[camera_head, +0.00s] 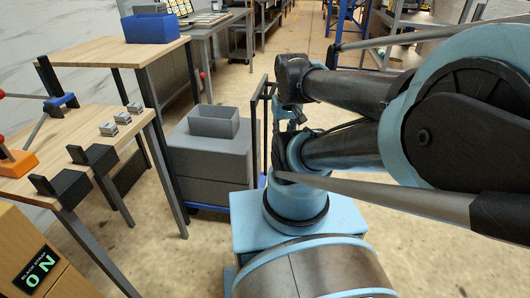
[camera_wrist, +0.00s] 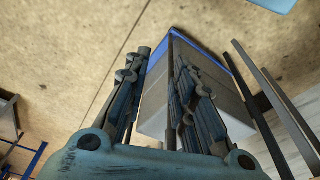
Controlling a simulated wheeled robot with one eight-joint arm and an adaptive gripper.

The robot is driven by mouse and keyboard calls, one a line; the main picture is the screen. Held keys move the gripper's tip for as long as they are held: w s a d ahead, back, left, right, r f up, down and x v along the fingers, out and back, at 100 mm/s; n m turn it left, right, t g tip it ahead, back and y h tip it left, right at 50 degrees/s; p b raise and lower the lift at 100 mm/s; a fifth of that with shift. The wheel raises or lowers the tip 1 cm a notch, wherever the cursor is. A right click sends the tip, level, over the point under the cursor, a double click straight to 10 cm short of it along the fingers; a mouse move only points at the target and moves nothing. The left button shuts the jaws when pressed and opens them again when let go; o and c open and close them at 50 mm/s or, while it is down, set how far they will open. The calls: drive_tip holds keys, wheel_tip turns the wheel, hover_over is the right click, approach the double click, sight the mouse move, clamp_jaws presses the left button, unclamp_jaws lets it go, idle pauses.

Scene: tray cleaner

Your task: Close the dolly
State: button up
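The dolly shows in the head view as a low blue base (camera_head: 206,208) carrying stacked grey crates (camera_head: 208,165), with a smaller open grey bin (camera_head: 213,128) on top. A dark upright handle frame (camera_head: 255,135) stands at its right end, beside my arm. In the wrist view, the dolly's blue edge (camera_wrist: 238,76) and grey crate side (camera_wrist: 155,110) lie beyond my fingers. My gripper (camera_wrist: 160,65) is open, with a dark bar (camera_wrist: 171,95) between the fingers, close to the right one. I cannot tell whether they touch. In the head view my arm mostly hides the gripper.
A wooden table (camera_head: 95,130) with small metal parts and black brackets stands left of the dolly. Another table (camera_head: 120,54) with a blue bin (camera_head: 151,28) is behind it. A box with a lit display (camera_head: 40,268) is at lower left. Floor is clear beyond the dolly.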

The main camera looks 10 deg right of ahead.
drive_tip(key=shift+s+r, duration=0.25)
drive_tip(key=shift+s, duration=0.05)
clamp_jaws()
drive_tip(key=w+d+r+m+y, duration=0.15)
drive_tip(key=w+r+m, duration=0.25)
drive_tip(key=w+m, duration=0.45)
drive_tip(key=w+r+m+y, duration=0.3)
drive_tip(key=w+r+m, duration=0.15)
drive_tip(key=w, duration=0.65)
drive_tip(key=w+d+f+m+t+y, duration=0.1)
drive_tip(key=w+d+f+m+y, duration=0.15)
drive_tip(key=w+d+m, duration=0.55)
drive_tip(key=w+d+f+m+t+y, duration=0.1)
drive_tip(key=w+d+f+m, duration=0.2)
drive_tip(key=w+d, duration=0.55)
drive_tip(key=w+a+f, duration=0.7)
drive_tip(key=w+a, duration=0.1)
drive_tip(key=a, duration=0.3)
drive_tip(key=shift+a+f, duration=0.15)
drive_tip(key=shift+a, duration=0.1)
